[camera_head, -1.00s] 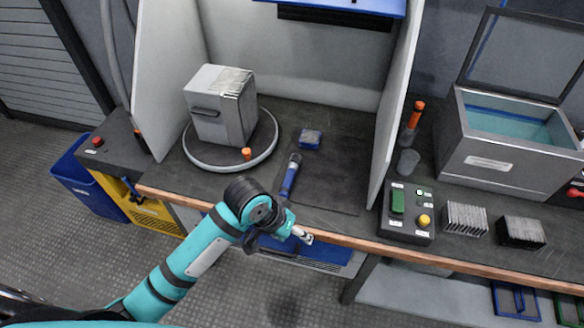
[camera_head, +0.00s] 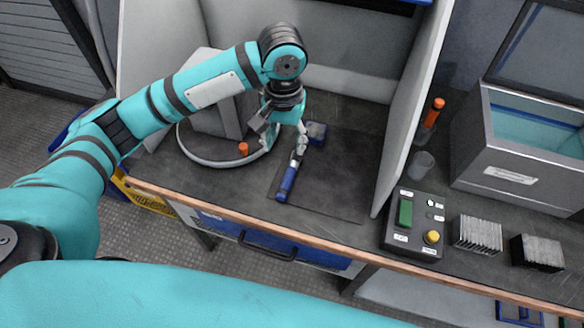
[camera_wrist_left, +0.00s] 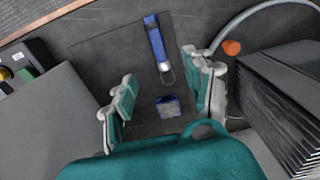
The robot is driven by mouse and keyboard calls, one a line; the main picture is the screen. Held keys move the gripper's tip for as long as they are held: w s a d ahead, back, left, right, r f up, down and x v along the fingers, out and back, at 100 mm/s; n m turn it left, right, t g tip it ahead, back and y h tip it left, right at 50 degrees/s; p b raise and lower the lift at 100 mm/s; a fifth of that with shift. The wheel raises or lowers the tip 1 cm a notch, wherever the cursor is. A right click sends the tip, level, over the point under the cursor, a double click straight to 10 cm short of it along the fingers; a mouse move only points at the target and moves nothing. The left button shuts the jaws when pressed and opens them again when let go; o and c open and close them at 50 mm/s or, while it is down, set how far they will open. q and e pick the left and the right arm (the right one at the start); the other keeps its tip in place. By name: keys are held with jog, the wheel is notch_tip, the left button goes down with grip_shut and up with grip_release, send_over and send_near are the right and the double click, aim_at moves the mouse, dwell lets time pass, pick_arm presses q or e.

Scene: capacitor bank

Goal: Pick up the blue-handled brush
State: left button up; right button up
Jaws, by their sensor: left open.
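The blue-handled brush (camera_head: 287,182) lies on a dark mat (camera_head: 335,190) on the workbench, its blue handle towards the front edge. It also shows in the left wrist view (camera_wrist_left: 155,42), beyond the fingertips. My left gripper (camera_head: 284,138) is open, points down and hovers over the bench near the brush's far end. In the left wrist view, my left gripper's fingers (camera_wrist_left: 160,82) stand apart with nothing held. The brush's far end is partly hidden by a finger in the head view. My right gripper is not in view.
A small blue block (camera_head: 316,131) lies close behind the brush. A control box (camera_head: 414,222) and a white partition (camera_head: 412,100) are to the right. The mat's right part is clear.

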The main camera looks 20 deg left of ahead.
aim_at(288, 177)
pick_arm(q)
jog(key=f, duration=1.4)
jog(key=shift+w+d+f+b, duration=0.2)
jog(key=shift+f+b, duration=0.1)
jog(key=shift+f, duration=0.1)
jog(key=shift+s, duration=0.1)
grip_shut()
